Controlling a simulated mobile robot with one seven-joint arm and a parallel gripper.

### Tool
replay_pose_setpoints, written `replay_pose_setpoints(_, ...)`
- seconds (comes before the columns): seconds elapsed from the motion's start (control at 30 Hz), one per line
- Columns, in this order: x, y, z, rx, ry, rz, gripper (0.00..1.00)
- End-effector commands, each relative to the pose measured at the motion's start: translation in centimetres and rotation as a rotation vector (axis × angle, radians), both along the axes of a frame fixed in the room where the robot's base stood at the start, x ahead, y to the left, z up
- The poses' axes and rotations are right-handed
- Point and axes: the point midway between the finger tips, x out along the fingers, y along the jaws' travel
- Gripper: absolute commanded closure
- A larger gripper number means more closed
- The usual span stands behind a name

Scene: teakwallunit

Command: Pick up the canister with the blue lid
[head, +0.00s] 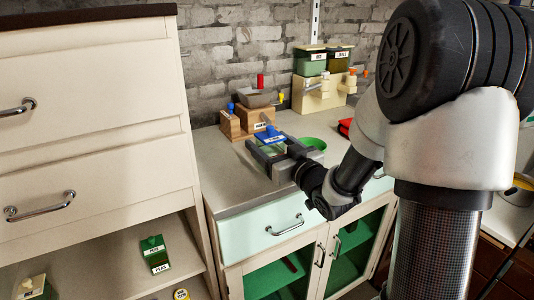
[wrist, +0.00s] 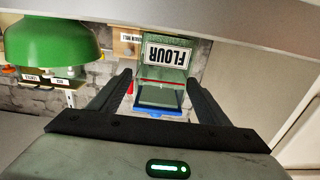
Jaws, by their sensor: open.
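The canister with the blue lid (head: 267,137) stands on the counter in the head view, its lower part hidden by my gripper. In the wrist view, which is upside down, the clear green canister (wrist: 163,75) has a FLOUR label, with its blue lid (wrist: 160,110) at the lower end. My gripper (head: 266,148) is open, its fingers reaching level toward the canister over the counter. In the wrist view the fingertips of my gripper (wrist: 160,82) appear on either side of the canister. I cannot tell whether either finger touches it.
A green bowl (head: 313,143) sits right of my gripper; the same bowl (wrist: 55,40) is large in the wrist view. Wooden boxes (head: 250,117) stand behind the canister by the brick wall. A tall cream cabinet (head: 95,130) borders the counter (head: 222,183) on the left.

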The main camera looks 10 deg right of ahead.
Motion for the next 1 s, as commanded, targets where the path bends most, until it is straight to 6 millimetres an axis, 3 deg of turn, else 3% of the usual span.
replay_pose_setpoints(0.07, 0.0, 0.0, 0.0, 0.0, 0.0, 0.0, 0.35)
replay_pose_setpoints(0.37, 0.0, 0.0, 0.0, 0.0, 0.0, 0.0, 0.85)
replay_pose_setpoints(0.67, 0.1, 0.0, 0.8, -0.001, -0.004, 0.0, 0.86)
replay_pose_setpoints(1.0, 0.0, 0.0, 7.2, -0.003, -0.007, 0.0, 0.86)
